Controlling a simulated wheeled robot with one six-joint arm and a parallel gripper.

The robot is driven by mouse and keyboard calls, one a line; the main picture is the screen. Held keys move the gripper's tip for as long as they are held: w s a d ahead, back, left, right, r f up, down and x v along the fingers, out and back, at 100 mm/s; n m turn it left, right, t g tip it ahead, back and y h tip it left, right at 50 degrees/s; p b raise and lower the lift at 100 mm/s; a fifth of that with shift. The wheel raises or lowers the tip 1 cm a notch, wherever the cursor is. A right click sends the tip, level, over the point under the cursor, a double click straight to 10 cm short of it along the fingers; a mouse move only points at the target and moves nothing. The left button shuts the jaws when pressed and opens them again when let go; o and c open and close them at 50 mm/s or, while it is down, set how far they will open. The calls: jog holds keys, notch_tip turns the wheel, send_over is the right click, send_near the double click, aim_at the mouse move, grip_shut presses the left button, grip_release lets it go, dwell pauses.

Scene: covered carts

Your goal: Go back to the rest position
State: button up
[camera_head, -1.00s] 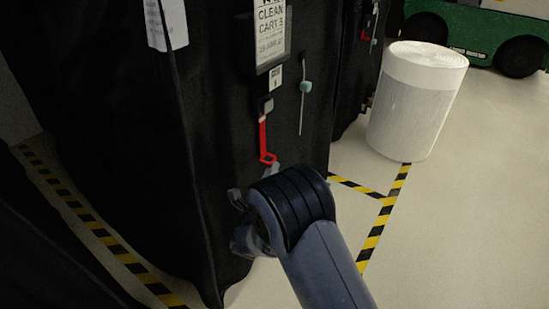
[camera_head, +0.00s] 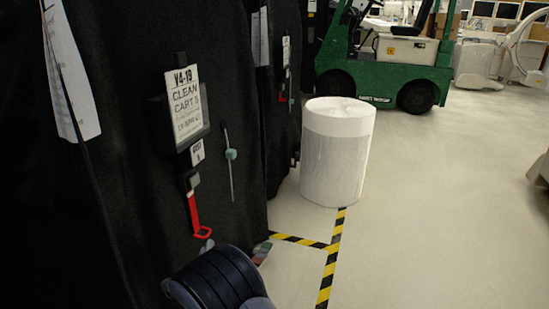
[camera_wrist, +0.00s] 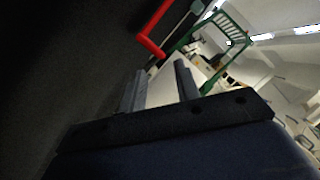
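My gripper (camera_wrist: 160,84) shows in the wrist view with its two fingers apart and nothing between them. Beyond the fingers is the red strap (camera_wrist: 153,28), which is not in their grasp. In the head view my dark arm joint is at the bottom edge, in front of the black covered cart (camera_head: 130,130). The red strap (camera_head: 195,215) hangs on the cart's face, below a clean-cart sign (camera_head: 187,103). I cannot make out the gripper fingers in the head view.
A white wrapped roll (camera_head: 335,160) stands on the floor right of the carts. Yellow-black tape (camera_head: 328,270) marks the floor. A green vehicle (camera_head: 385,65) is at the back. The floor on the right is mostly open. Another covered cart (camera_head: 280,90) stands behind.

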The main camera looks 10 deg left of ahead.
jog(key=w+r+b, duration=0.1)
jog(key=w+r, duration=0.2)
jog(key=w, duration=0.4)
jog(key=shift+w+a+r, duration=0.3)
jog(key=shift+a+r, duration=0.05)
jog(key=shift+a, duration=0.05)
jog(key=shift+d, duration=0.1)
